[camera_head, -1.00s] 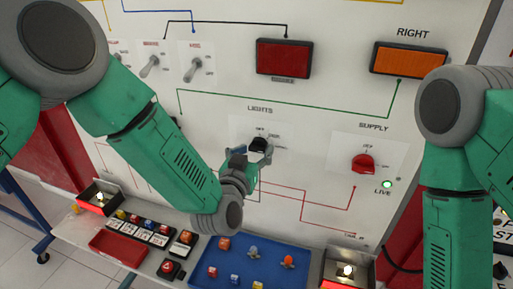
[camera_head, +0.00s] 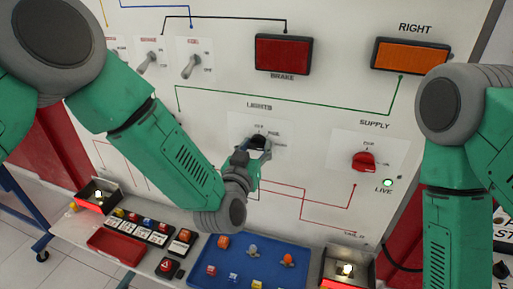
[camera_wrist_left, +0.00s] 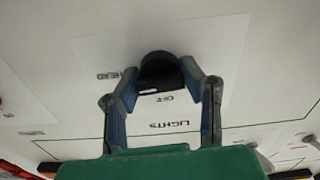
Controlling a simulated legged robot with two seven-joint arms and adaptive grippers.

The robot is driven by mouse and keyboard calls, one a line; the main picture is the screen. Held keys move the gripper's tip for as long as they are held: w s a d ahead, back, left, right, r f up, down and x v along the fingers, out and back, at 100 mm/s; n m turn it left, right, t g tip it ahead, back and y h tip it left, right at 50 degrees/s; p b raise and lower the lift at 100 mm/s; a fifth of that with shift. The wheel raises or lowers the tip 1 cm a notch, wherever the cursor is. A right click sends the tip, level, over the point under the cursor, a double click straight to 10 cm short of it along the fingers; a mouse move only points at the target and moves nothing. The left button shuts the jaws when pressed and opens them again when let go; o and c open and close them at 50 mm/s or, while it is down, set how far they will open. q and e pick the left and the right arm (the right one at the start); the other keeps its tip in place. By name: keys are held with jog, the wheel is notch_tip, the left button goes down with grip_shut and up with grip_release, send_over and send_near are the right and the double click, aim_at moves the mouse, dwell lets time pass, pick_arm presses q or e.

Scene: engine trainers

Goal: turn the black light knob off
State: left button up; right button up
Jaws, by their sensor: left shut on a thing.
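The black light knob (camera_head: 259,142) sits on the white panel under the word LIGHTS. My left gripper (camera_head: 256,150) reaches it from the lower left and partly hides it. In the left wrist view the black knob (camera_wrist_left: 158,70) lies between the two fingertips of the left gripper (camera_wrist_left: 157,78), with a finger at each side, and the gripper is shut on it. A white mark on the knob shows near the OFF label in that view. My right arm (camera_head: 455,180) stands at the right, but its gripper is out of view.
The red supply knob (camera_head: 364,161) and a lit green LIVE lamp (camera_head: 387,183) are to the right. The brake lamp (camera_head: 283,54) and orange right lamp (camera_head: 409,56) are above. A shelf below carries a blue tray (camera_head: 204,248), a red tray (camera_head: 117,243) and several switches.

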pick_arm(q)
jog(key=shift+s+d+f+n, duration=0.1)
jog(key=shift+s+f+n, duration=0.05)
jog(key=shift+f+n, duration=0.15)
jog(key=n+b, duration=0.2)
jog(key=n, duration=0.1)
jog(key=n+b, duration=0.3)
jog(key=n, duration=0.2)
jog(key=shift+f, duration=0.15)
jog(key=n+b, duration=0.3)
jog(key=n, duration=0.1)
jog(key=shift+n+b, duration=1.25)
jog(key=shift+n, duration=0.85)
jog(key=o, duration=1.2)
